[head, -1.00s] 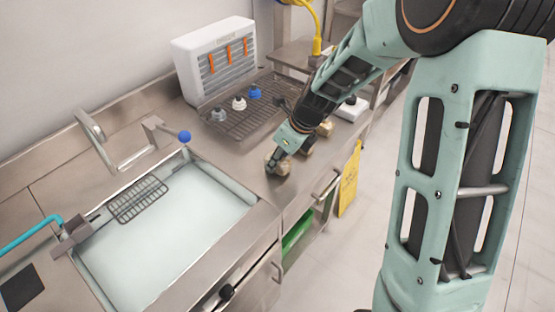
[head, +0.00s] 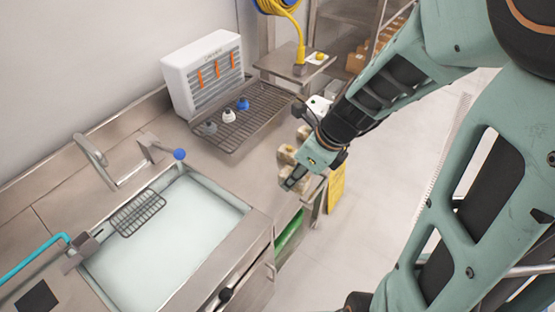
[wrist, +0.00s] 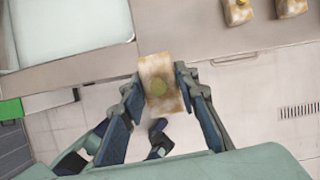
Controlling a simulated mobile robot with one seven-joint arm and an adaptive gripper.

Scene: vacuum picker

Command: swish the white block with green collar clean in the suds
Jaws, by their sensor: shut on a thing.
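A white block (wrist: 158,78) with brown stains and a dull green collar is between my gripper's dark fingers in the wrist view. My gripper (head: 290,184) is shut on it near the front edge of the counter, right of the sink. In the head view the block is mostly hidden by the fingers. In the wrist view it overlaps the counter edge and the floor beyond. The sink (head: 258,226) holds pale, cloudy liquid; its corner also shows in the wrist view (wrist: 125,42).
Two other stained blocks (head: 287,153) (head: 303,132) stand on the counter behind my gripper. A small grate (head: 138,213) sits at the sink's left side. A tap (head: 98,160) and blue-knobbed lever (head: 179,154) stand behind it.

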